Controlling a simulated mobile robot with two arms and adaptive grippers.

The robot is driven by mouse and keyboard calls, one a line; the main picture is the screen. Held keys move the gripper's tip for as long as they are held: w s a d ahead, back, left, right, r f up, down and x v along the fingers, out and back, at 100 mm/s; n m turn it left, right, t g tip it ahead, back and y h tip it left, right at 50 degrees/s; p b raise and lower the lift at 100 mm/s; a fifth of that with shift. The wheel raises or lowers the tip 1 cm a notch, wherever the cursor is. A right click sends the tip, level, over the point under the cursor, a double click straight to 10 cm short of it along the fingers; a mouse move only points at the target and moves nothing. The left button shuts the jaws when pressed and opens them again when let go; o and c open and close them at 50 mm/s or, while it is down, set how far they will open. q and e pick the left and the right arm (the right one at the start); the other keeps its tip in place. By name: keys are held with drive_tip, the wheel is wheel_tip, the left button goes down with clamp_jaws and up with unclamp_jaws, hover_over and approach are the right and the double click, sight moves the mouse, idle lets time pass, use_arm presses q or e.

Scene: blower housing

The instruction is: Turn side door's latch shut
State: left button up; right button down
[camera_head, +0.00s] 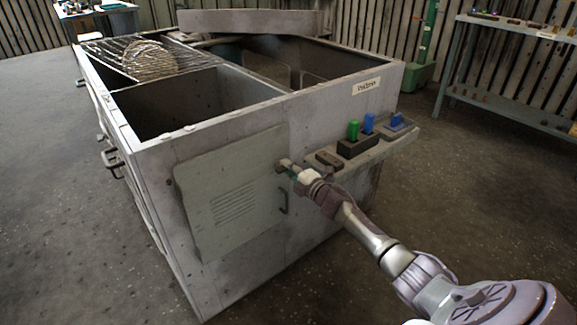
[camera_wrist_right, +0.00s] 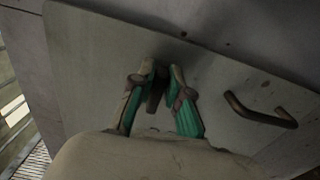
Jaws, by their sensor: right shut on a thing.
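The side door (camera_head: 225,205) is a grey-green panel with louvre slots on the near face of the blower housing (camera_head: 150,165). It lies against that face or nearly so; I cannot tell whether it is flush. Its latch (camera_wrist_right: 155,88) is a small dark bar near the door's upper right edge in the head view. My right gripper (camera_head: 287,169) is at this latch. In the wrist view its green-padded fingers (camera_wrist_right: 158,84) are on both sides of the latch, shut on it. The fingers partly hide the latch. My left gripper is not in view.
A dark door handle (camera_wrist_right: 260,110) sticks out close to the gripper. A ledge (camera_head: 360,152) with green and blue items juts from the housing at the right. A shelf (camera_head: 520,70) stands at the back right. The floor between is clear.

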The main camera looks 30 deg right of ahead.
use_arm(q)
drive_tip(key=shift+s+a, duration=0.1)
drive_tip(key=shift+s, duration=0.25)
use_arm(e)
drive_tip(key=shift+w+r, duration=0.15)
drive_tip(key=shift+r, duration=0.25)
drive_tip(key=c, duration=1.3)
unclamp_jaws()
drive_tip(key=shift+o, duration=0.5)
drive_tip(key=shift+w+a+f, duration=0.15)
drive_tip(key=shift+w+f, duration=0.05)
drive_tip(key=shift+f, duration=0.05)
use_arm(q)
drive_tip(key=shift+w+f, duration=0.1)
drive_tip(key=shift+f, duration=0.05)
use_arm(e)
drive_tip(key=s+d, duration=0.1)
drive_tip(key=s, duration=1.1)
drive_tip(key=shift+f, duration=0.15)
